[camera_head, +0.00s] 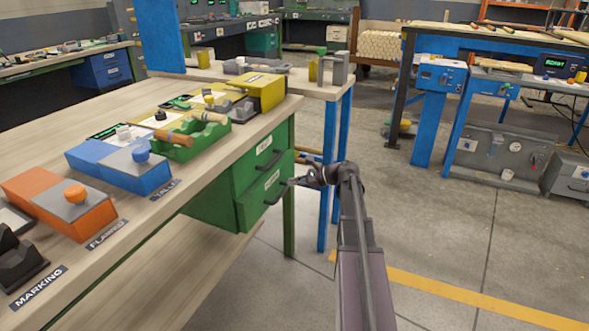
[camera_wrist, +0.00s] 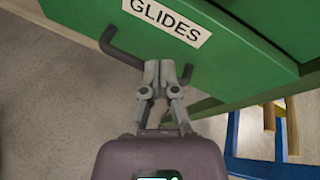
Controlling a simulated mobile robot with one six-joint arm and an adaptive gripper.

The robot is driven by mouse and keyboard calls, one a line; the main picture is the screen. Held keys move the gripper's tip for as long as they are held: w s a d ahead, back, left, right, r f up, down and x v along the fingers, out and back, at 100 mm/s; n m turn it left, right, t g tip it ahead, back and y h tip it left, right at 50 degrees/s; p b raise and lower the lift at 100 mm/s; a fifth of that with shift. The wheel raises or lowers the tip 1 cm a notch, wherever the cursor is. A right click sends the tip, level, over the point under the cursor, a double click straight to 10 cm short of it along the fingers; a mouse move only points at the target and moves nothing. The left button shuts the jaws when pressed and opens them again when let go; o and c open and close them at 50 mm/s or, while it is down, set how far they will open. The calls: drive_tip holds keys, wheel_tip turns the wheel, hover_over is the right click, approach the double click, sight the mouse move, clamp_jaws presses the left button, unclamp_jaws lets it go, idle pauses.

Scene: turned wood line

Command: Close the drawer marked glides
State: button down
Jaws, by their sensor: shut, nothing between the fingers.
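The green drawer marked GLIDES (camera_wrist: 225,45) fills the upper part of the wrist view, with its white label (camera_wrist: 166,20) and a dark bar handle (camera_wrist: 125,52). In the head view the lower green drawer (camera_head: 262,200) stands out from its cabinet under the wooden bench, its front ahead of the drawer above (camera_head: 262,150). My gripper (camera_wrist: 167,68) is shut and empty, its fingertips at the handle of the drawer. Whether they touch it I cannot tell. In the head view my gripper (camera_head: 292,181) is just right of the drawer front.
The wooden bench top (camera_head: 215,165) above carries an orange box (camera_head: 60,203), a blue box (camera_head: 122,164) and a green rack (camera_head: 190,138). A blue table leg (camera_head: 328,180) stands close behind my gripper. The floor to the right (camera_head: 450,230) is clear.

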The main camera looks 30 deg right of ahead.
sight(289, 156)
drive_tip(key=d+r+m+t+b, duration=0.1)
drive_tip(key=d+m+t+b, duration=0.2)
drive_tip(key=d, duration=1.2)
drive_tip(key=m+t, duration=0.2)
drive_tip(key=m, duration=0.1)
drive_tip(key=shift+w+r+m+b, duration=0.25)
drive_tip(key=shift+m+b, duration=0.1)
drive_tip(key=shift+m, duration=0.05)
drive_tip(key=shift+w, duration=0.1)
drive_tip(key=x, duration=1.3)
drive_tip(key=shift+w+a+r, duration=0.1)
drive_tip(key=shift+w+a, duration=0.1)
drive_tip(key=shift+a, duration=0.15)
drive_tip(key=shift+w, duration=0.1)
drive_tip(key=shift+x, duration=1.5)
drive_tip(key=shift+a+r, duration=0.1)
drive_tip(key=shift+r, duration=0.05)
